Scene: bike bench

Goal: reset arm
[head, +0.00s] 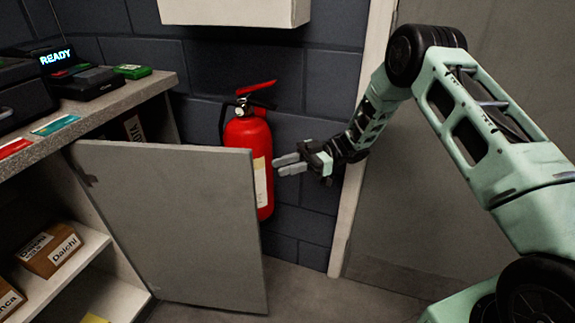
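My gripper (288,164) is at the end of my mint-green arm, right of the cabinet door (170,225). Its two grey fingers point left, with a narrow gap showing between them, and hold nothing that I can see. The fingertips show in front of or close to the red fire extinguisher (246,143); I cannot tell the exact distance. The grey cabinet door stands swung open from the counter, its free edge just left of my fingertips.
A counter (120,96) at left holds a card terminal (90,82) and a display reading READY (56,57). Shelves below hold cardboard boxes (50,248). A white box (235,10) hangs on the wall above. A grey door (400,215) stands behind my arm. Floor at bottom centre is clear.

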